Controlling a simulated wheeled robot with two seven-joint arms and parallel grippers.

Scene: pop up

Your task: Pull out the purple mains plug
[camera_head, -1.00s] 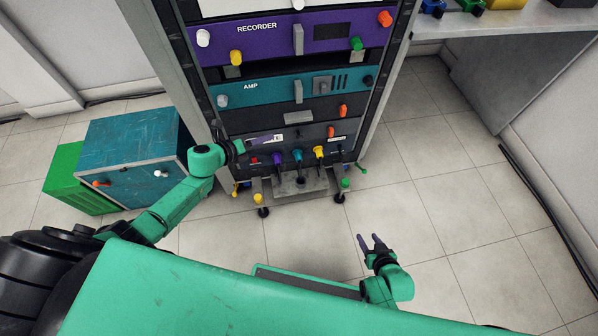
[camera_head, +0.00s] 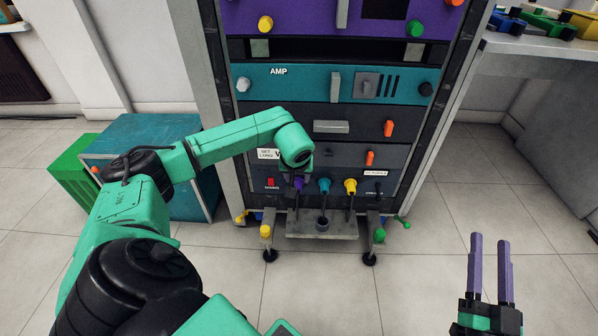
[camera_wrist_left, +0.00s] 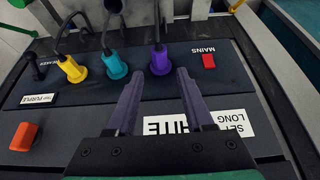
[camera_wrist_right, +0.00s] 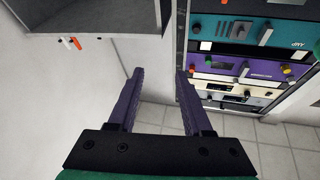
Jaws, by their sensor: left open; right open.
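The purple mains plug (camera_wrist_left: 160,60) sits in the bottom panel of the rack, with a dark cable running from it. In the head view the purple plug (camera_head: 299,184) is partly covered by my left wrist. My left gripper (camera_wrist_left: 161,80) is open, its fingertips just short of the purple plug, which shows between and slightly beyond them. I cannot tell whether they touch it. My right gripper (camera_head: 490,240) is open and empty over the floor at the right, away from the rack.
A teal plug (camera_wrist_left: 115,64) and a yellow plug (camera_wrist_left: 73,68) sit beside the purple one. A red MAINS switch (camera_wrist_left: 208,61) is on its other side. A grey bracket (camera_head: 340,230) stands out below. Floor at right is clear.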

